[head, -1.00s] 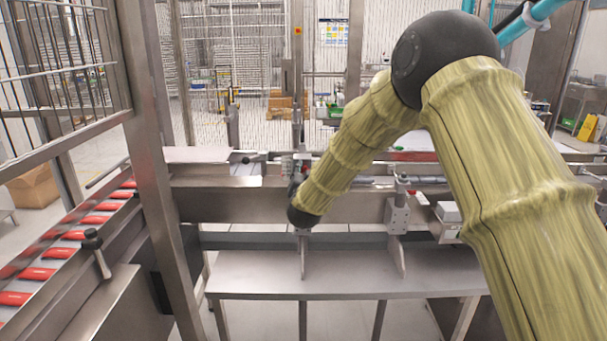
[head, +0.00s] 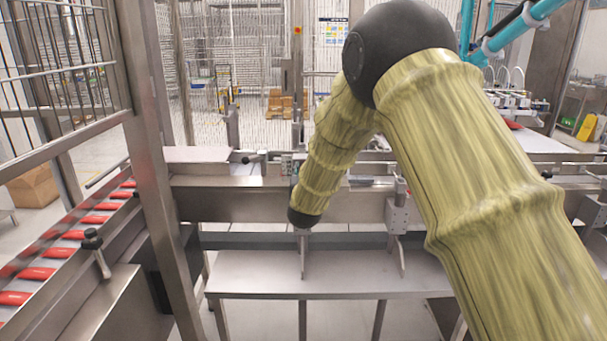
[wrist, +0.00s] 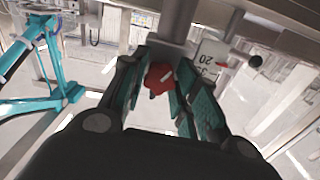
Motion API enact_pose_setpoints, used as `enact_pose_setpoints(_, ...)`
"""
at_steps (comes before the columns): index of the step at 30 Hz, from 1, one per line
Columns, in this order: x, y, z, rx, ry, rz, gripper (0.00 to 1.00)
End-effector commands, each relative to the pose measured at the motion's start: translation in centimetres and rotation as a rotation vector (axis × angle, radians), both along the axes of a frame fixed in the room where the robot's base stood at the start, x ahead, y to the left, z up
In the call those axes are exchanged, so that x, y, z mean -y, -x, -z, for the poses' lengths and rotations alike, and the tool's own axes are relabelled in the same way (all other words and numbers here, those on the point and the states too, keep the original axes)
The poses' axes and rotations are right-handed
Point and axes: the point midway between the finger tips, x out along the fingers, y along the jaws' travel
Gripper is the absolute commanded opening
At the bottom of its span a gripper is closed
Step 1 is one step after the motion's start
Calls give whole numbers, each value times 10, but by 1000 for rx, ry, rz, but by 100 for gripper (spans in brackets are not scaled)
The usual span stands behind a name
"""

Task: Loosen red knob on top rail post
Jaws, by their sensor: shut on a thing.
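The red knob (wrist: 158,78) shows in the wrist view, between the two teal-padded fingers of my gripper (wrist: 164,92). The fingers are shut on it, one on each side. A grey cylindrical post (wrist: 174,28) rises just behind the knob in that view. In the head view my arm's dark wrist end is at the rail, above a bracket. The knob and my fingertips are hidden there behind the arm.
A steel rail (head: 240,204) runs across the head view, with a lower shelf (head: 340,274) in front. A second bracket (head: 398,215) stands to the right.

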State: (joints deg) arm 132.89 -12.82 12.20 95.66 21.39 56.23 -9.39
Motion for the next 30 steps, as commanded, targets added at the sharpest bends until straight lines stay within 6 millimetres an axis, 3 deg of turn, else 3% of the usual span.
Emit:
enact_pose_setpoints(5,0,2,5,-9,1,-2,6)
enact_pose_setpoints(6,0,2,6,-9,1,-2,37)
enact_pose_setpoints(9,0,1,5,-7,0,-1,52)
enact_pose_setpoints(20,-1,3,2,-3,-1,-1,52)
enact_pose_setpoints(26,-1,24,2,-4,0,-1,52)
enact_pose_setpoints(30,0,50,2,-4,1,-1,52)
